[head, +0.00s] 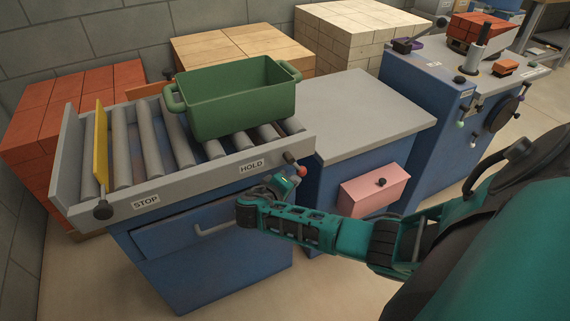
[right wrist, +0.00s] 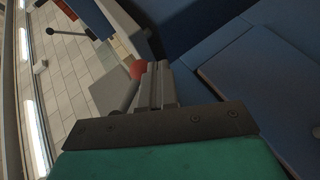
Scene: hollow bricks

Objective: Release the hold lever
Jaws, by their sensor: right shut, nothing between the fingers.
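The hold lever's red knob (head: 302,171) is at the right end of the roller conveyor, beside the HOLD label (head: 252,166). Its short arm slopes down to the right from a dark pivot. My right gripper (head: 291,181) is just below and left of the red knob. In the right wrist view the knob (right wrist: 137,70) shows right by my closed fingertips (right wrist: 157,72); I cannot tell whether they touch. The fingers hold nothing. A green crate (head: 243,105) with two side handles sits on the rollers. My left gripper is out of view.
A yellow stop plate (head: 101,147) stands at the conveyor's left end, above the STOP label (head: 146,201). A blue drawer cabinet (head: 215,269) is under the conveyor. A grey-topped table (head: 365,115) with a pink box (head: 374,191) on its front adjoins at right.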

